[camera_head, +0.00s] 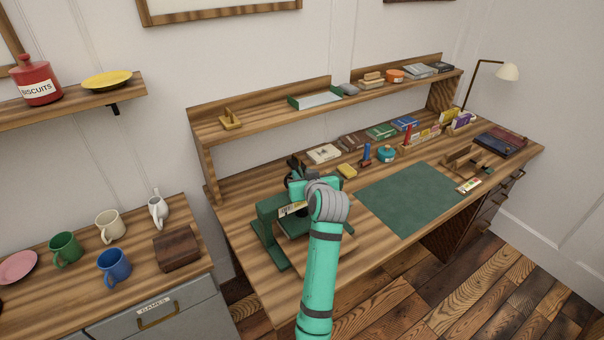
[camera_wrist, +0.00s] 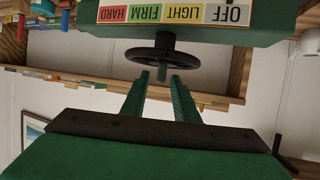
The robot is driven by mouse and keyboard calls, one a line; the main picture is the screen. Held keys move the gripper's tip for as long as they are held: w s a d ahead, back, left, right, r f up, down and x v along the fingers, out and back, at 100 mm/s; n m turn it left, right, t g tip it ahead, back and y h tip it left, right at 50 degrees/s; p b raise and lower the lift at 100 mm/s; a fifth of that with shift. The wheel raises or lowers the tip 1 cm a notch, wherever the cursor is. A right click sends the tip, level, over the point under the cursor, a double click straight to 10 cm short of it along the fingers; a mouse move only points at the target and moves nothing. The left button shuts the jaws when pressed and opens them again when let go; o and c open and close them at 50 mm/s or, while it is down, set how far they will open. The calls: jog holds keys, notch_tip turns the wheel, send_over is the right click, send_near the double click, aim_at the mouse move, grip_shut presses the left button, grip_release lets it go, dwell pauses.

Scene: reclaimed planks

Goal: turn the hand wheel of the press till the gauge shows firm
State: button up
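The green press (camera_head: 268,206) stands on the left part of the desk. Its gauge strip (camera_head: 291,209) is partly behind my arm. The wrist view is upside down and shows the strip (camera_wrist: 175,13) with OFF, LIGHT, FIRM and HARD fields; I cannot make out a pointer. The head view hides the fingers behind my wrist.
A green mat (camera_head: 412,198) lies right of the press. A yellow block (camera_head: 347,171) and a blue-handled stamp (camera_head: 367,155) stand behind it. A raised shelf (camera_head: 262,101) runs along the desk's back. A side cabinet with mugs (camera_head: 114,267) stands at left.

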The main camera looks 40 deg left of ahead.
jog(key=shift+x, duration=1.1)
jog(key=shift+s+a, duration=0.15)
jog(key=shift+a, duration=0.15)
jog(key=shift+d, duration=0.15)
jog(key=shift+w+d, duration=0.25)
jog(key=shift+d, duration=0.15)
grip_shut()
jog(key=shift+s+a+m+t, duration=0.1)
jog(key=shift+a+m+t, duration=0.05)
jog(key=shift+m+t, duration=0.25)
